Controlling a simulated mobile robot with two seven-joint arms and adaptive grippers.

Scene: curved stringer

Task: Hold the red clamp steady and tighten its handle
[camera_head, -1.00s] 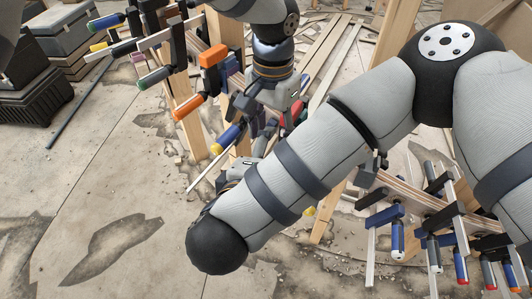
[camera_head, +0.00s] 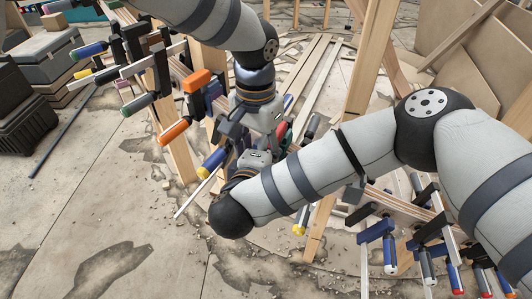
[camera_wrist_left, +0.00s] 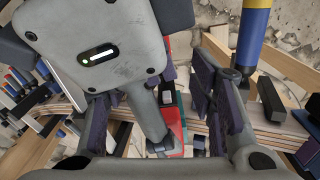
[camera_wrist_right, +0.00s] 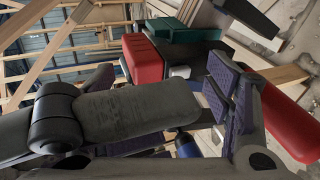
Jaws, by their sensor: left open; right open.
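The red clamp shows as a small red patch (camera_head: 281,129) in the head view, mostly hidden by my arms. In the left wrist view its red part (camera_wrist_left: 177,130) lies between the spread fingers of my left gripper (camera_wrist_left: 162,112). That gripper is open at the curved wood strips. In the right wrist view a red block (camera_wrist_right: 143,58) and a red handle (camera_wrist_right: 290,125) show beyond and beside my right gripper (camera_wrist_right: 203,100). My right gripper is open, its fingers near these red parts. I cannot tell whether either gripper touches the clamp. In the head view both wrists are close together.
Other clamps stand close by, with an orange handle (camera_head: 174,132) and a blue and yellow handle (camera_head: 212,160). More clamps (camera_head: 390,250) line the curved wood at right. A wooden post (camera_head: 362,70) rises behind.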

